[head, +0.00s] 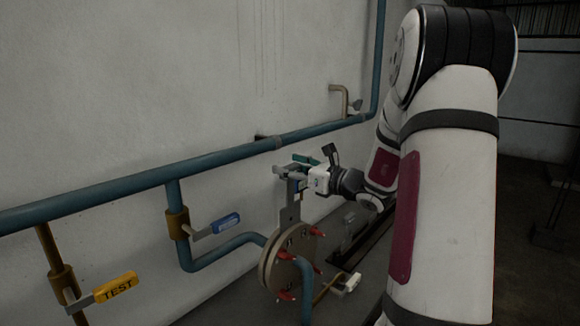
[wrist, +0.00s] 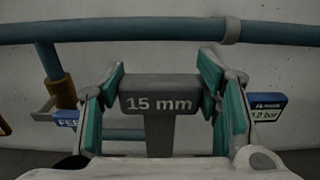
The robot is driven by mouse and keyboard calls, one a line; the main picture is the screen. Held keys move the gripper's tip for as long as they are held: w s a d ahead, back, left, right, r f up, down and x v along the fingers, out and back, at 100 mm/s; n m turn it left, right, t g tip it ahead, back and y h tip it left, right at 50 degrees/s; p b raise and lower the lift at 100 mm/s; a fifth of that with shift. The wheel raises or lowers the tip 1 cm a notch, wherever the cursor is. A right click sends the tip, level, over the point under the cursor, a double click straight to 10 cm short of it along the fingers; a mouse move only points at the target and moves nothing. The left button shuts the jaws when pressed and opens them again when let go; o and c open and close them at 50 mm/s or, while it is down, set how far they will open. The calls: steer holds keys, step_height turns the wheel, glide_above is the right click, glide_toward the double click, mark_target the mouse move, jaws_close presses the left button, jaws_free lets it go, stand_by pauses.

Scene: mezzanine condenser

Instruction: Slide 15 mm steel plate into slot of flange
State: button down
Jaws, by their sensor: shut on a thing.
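My gripper (head: 297,170) is shut on the top of the grey steel plate (wrist: 158,101), which is marked "15 mm". In the wrist view the green finger pads of my gripper (wrist: 160,100) stand on both sides of the plate's wide head. In the head view the plate (head: 289,214) hangs upright below the fingers, and its lower end meets the top of the round flange (head: 283,262). The flange has two discs with red bolts around them. How deep the plate sits in the slot cannot be seen.
A long blue pipe (head: 110,187) runs along the wall above the flange. A blue-handled valve (head: 225,223) and a yellow "TEST" handle (head: 116,287) are at left. A blue tag reading "1.0 bar" (wrist: 265,107) shows at right in the wrist view.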

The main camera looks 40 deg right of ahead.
mark_target(291, 212)
steer(key=shift+f+b, duration=3.15)
steer(key=shift+f, duration=3.6)
steer(key=shift+c, duration=2.3)
jaws_free()
steer(key=shift+s, duration=0.1)
steer(key=s+d, duration=0.1)
steer(key=s, duration=1)
steer(key=shift+s+d, duration=0.3)
steer(key=shift+s, duration=0.05)
